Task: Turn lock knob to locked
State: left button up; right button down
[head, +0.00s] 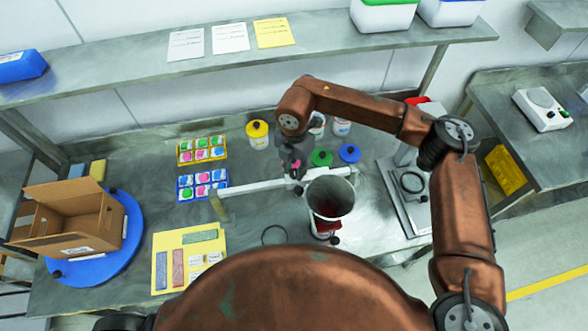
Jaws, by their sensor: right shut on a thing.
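The grey metal drum (331,197) stands open end up at the middle of the workbench, with something reddish inside. A pale bar (262,186) runs to its left side. My right gripper (296,178) points down at the drum's left, where bar and drum meet. It is shut on a small dark part there, apparently the lock knob (298,190). The fingers hide most of the knob, so its turn position cannot be read. My left gripper is not in view.
Yellow (203,160) and blue (178,195) trays of small packs lie left. An open carton (70,215) sits on a blue turntable (128,240). A yellow-lidded jar (258,138), green lid (322,157) and blue lid (350,153) stand behind. A scale (408,200) is right.

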aim_at(294, 172)
dwell(0.4)
jog(key=c, duration=1.6)
grip_release()
jog(key=shift+r, duration=0.1)
notch_tip(294, 172, up, 12)
